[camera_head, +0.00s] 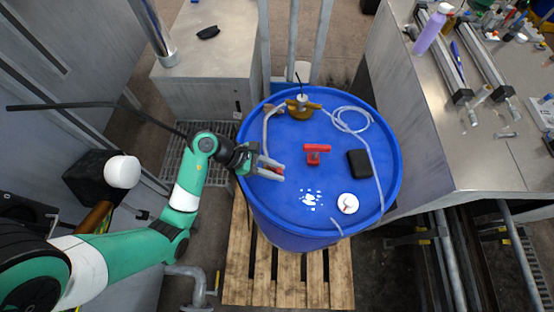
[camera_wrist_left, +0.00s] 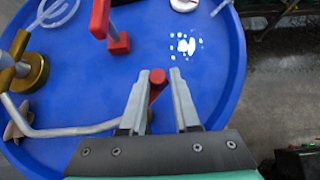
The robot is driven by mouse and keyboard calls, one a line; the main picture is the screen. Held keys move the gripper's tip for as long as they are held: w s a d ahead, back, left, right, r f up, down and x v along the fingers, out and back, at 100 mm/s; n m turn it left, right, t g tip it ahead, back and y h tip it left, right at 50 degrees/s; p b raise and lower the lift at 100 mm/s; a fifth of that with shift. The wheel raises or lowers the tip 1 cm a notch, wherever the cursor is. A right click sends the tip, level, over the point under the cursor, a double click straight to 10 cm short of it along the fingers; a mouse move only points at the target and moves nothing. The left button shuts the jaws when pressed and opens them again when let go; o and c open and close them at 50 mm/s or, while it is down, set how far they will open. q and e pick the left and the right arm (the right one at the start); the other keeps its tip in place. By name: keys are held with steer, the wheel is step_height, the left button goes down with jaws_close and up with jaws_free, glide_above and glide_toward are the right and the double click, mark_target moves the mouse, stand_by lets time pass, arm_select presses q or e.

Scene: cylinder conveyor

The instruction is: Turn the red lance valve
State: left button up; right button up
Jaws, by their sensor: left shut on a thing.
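My left gripper (camera_head: 277,169) is at the left edge of the blue drum lid, shut on the red lance valve (camera_wrist_left: 157,78). In the left wrist view the valve's rounded red end shows between the two grey fingers of the left gripper (camera_wrist_left: 158,76). Its lower part is hidden between them. A grey lance pipe (camera_wrist_left: 75,131) runs from the brass fitting (camera_head: 302,105) to the gripper. A separate red T-shaped part (camera_head: 317,153) stands near the middle of the lid, apart from my gripper. My right gripper is not in view.
The blue drum (camera_head: 300,215) stands on a wooden pallet (camera_head: 262,275). On its lid are a black block (camera_head: 359,163), a white round cap (camera_head: 348,203) and a coiled clear hose (camera_head: 352,113). A cluttered metal bench (camera_head: 455,150) stands to the right.

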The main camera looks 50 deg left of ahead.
arm_select(q)
steer(key=shift+s+p, duration=0.5)
steer(key=shift+s, duration=0.1)
steer(key=shift+c, duration=0.3)
steer(key=shift+f, duration=0.1)
steer(key=shift+s, duration=0.1)
